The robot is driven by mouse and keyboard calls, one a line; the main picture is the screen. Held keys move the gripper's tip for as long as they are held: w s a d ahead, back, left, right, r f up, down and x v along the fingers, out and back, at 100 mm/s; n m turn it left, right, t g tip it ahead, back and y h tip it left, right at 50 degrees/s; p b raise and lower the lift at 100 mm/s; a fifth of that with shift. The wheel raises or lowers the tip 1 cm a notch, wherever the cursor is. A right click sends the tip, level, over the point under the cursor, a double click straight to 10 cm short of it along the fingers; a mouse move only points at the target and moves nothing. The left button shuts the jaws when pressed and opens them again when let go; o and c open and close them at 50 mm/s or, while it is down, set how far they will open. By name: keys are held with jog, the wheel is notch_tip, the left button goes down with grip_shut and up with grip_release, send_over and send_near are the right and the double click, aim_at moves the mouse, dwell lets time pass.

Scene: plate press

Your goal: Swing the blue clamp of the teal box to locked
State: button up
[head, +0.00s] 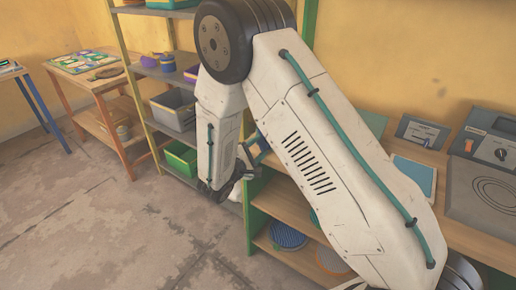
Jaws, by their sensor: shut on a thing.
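My gripper (248,160) is low in the middle of the head view, at the left end of the wooden bench, partly hidden by my own arm. It is shut on a small blue part, which looks like the blue clamp (263,145); only a sliver of it shows between the jaws and my arm. The clamp's angle cannot be made out. The body of the teal box is not clearly visible; my large white arm link covers that part of the bench.
On the bench (455,205), right of my arm, are a blue-topped panel (414,176), a small grey meter box (423,132) and a grey device with a dial (490,150). Shelves with a grey bin (174,110) and a green bin (181,157) stand left. Floor at left is clear.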

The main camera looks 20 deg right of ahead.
jog(key=m, duration=0.5)
jog(key=shift+f+m, duration=0.15)
jog(key=shift+m, duration=0.25)
jog(key=shift+s, duration=0.1)
dwell(0.3)
jog(key=o, duration=1)
